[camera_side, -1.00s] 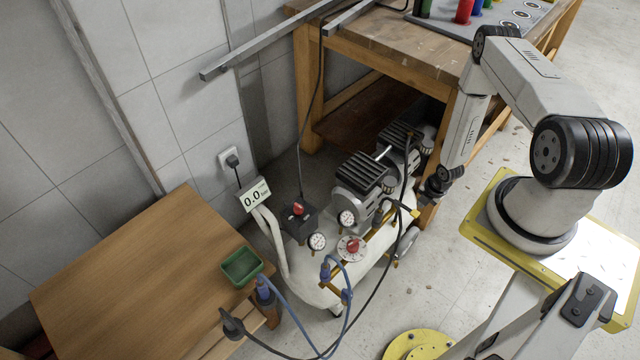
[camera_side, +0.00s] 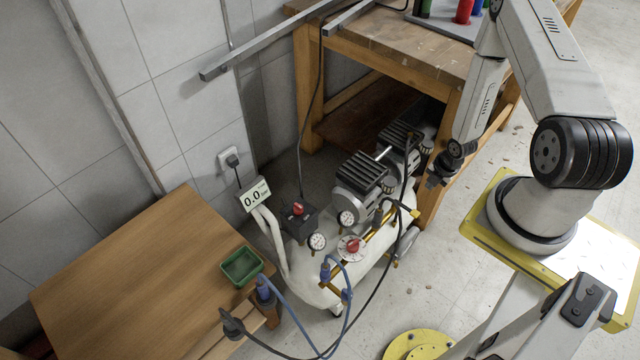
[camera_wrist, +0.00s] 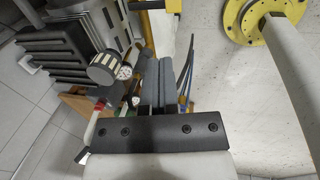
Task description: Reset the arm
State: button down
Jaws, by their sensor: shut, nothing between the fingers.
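My gripper (camera_side: 436,178) hangs to the right of the compressor, in front of the workbench leg, apart from both. In the wrist view its two dark fingers (camera_wrist: 158,85) lie side by side, shut with nothing between them. The compressor (camera_side: 335,285) has a white tank, black finned heads (camera_side: 363,172), gauges (camera_side: 317,241) and a red knob (camera_side: 352,245). Its display (camera_side: 254,195) reads 0.0. A blue hose (camera_side: 349,318) hangs from its front fittings towards a blue-collared coupling (camera_side: 264,290) at the table edge.
A wooden table (camera_side: 140,270) with a green tray (camera_side: 240,266) stands at lower left. A workbench (camera_side: 400,45) with red and green items stands behind. A yellow round base (camera_side: 418,345) is at the bottom. A black cable crosses in front of the compressor. Floor right of it is mostly clear.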

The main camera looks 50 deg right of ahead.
dwell(0.4)
jog(key=w+a+r+m+h, duration=0.1)
jog(key=w+a+r+m, duration=0.35)
jog(key=r, duration=0.45)
jog(key=w+a+r+m, duration=0.3)
jog(key=w+r+m, duration=0.15)
jog(key=r, duration=0.55)
jog(key=s+a+r+m+y, duration=0.1)
jog(key=s+a+r+m, duration=0.2)
jog(key=a+r+m, duration=0.6)
jog(key=a+r, duration=0.4)
jog(key=a, duration=0.2)
jog(key=shift+s+a+r, duration=0.2)
jog(key=shift+a+r, duration=0.05)
jog(key=shift+r, duration=0.1)
jog(key=shift+w, duration=0.1)
